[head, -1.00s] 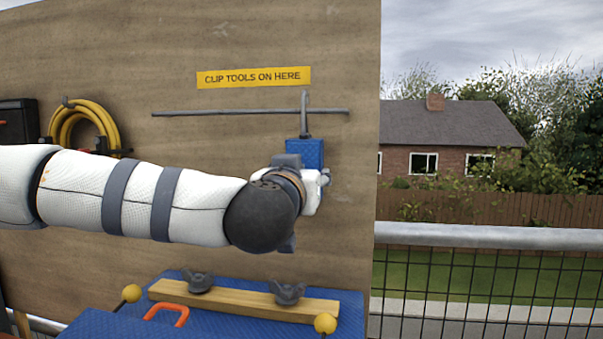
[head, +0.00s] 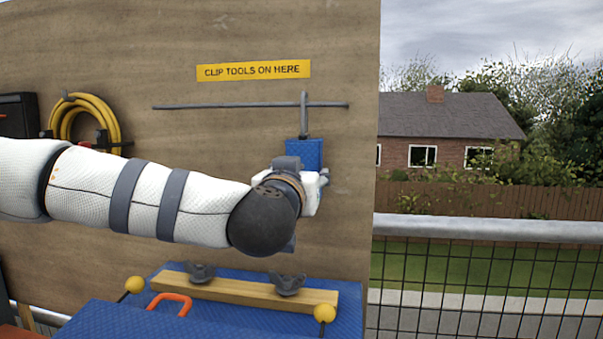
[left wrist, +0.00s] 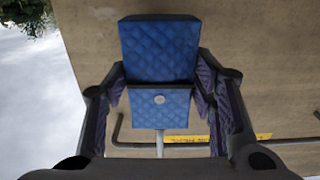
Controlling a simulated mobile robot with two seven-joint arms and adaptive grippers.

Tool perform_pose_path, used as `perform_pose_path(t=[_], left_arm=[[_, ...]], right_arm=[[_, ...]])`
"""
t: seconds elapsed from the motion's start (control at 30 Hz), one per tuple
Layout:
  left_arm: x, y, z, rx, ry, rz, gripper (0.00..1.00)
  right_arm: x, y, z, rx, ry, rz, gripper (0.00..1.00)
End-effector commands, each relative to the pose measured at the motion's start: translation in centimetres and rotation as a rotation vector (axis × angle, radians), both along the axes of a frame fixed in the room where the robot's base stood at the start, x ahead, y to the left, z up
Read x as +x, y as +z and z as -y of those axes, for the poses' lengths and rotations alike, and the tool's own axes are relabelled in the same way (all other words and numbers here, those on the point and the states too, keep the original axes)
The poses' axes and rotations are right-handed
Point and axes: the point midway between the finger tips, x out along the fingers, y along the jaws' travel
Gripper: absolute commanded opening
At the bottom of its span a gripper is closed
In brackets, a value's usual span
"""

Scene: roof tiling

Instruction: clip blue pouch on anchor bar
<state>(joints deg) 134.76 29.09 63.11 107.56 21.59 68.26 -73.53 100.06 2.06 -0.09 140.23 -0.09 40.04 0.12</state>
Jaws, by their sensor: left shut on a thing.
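The blue quilted pouch (head: 304,153) hangs upright in the head view, with a grey clip (head: 304,118) rising from its top. The clip crosses the grey anchor bar (head: 225,106) near the bar's right end. I cannot tell whether the clip is hooked over the bar or in front of it. My left gripper (head: 318,184) is shut on the pouch, its fingers partly hidden by my wrist. In the left wrist view, the fingers grip both sides of the pouch (left wrist: 160,50), and the bar (left wrist: 130,146) shows below it. My right gripper is not in view.
A yellow sign (head: 254,70) is on the wooden board (head: 200,140) above the bar. A coiled yellow hose (head: 85,125) hangs at left. Below stands a blue surface (head: 350,300) with a wooden batten (head: 240,290), wing nuts and an orange handle (head: 170,303).

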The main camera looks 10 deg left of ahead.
Motion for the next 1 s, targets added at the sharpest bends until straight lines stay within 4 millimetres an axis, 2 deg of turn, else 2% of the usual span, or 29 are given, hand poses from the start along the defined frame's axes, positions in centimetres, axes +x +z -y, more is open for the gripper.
perform_pose_path(t=[0.37, 0.4, 0.5, 0.83, 0.93, 1.0], left_arm=[[-0.2, -0.5, 0.1, 0.001, 0.0, 0.006, 0.08], [-0.2, -0.5, 0.1, 0.001, 0.0, 0.006, 0.53], [-0.2, -0.5, 0.1, 0.001, 0.0, 0.005, 0.75], [-0.4, -0.8, 0.1, 0.001, -0.001, 0.0, 0.75], [-1.9, -0.7, 0.1, 0.002, -0.003, 0.002, 0.75], [-3.8, -0.6, 0.1, 0.003, -0.004, 0.004, 0.75]], right_arm=[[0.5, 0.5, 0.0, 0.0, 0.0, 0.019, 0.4], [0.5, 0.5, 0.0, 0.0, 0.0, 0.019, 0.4], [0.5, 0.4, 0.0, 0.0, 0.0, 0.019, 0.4], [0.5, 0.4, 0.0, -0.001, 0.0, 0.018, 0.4], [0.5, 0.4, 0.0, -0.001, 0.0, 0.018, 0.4], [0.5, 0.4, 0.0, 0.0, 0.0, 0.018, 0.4]])
